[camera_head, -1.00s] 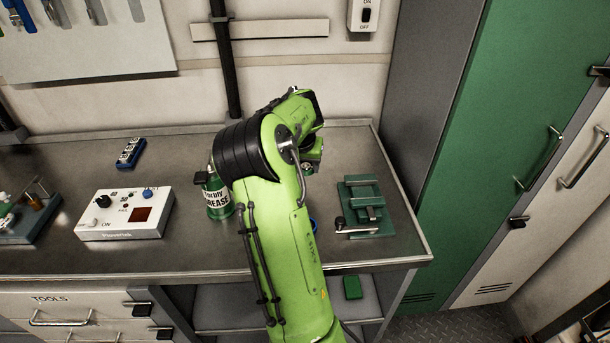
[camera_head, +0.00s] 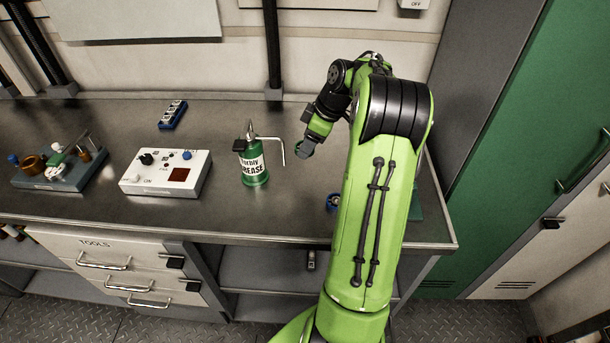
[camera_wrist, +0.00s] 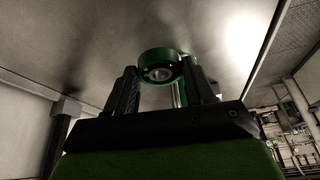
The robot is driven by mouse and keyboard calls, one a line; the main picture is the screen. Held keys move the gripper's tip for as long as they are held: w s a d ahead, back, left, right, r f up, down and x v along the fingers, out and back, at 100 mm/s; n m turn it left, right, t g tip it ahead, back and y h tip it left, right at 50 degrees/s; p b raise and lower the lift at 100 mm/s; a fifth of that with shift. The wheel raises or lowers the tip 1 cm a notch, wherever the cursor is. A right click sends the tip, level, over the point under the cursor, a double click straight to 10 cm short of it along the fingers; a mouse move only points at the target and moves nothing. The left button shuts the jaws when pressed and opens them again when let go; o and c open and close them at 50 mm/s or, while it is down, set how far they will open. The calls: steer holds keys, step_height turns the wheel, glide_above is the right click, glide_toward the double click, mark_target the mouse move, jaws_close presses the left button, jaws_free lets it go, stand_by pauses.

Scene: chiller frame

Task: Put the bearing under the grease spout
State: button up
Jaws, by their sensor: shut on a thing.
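The green grease can (camera_head: 253,168) stands upright on the workbench with a white label. Its thin silver spout (camera_head: 283,152) reaches right and bends down at the tip. My gripper (camera_head: 309,141) is just right of the spout, above the bench, reaching down and left.
A white control box (camera_head: 166,173) stands left of the can, with a blue block (camera_head: 173,114) behind it. A tray of small parts (camera_head: 60,170) is at far left.

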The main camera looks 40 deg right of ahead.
mark_target(303, 177)
step_height(303, 177, down, 10)
steer(key=shift+r+b, duration=0.1)
steer(key=shift+b, duration=1.05)
steer(key=o, duration=1.1)
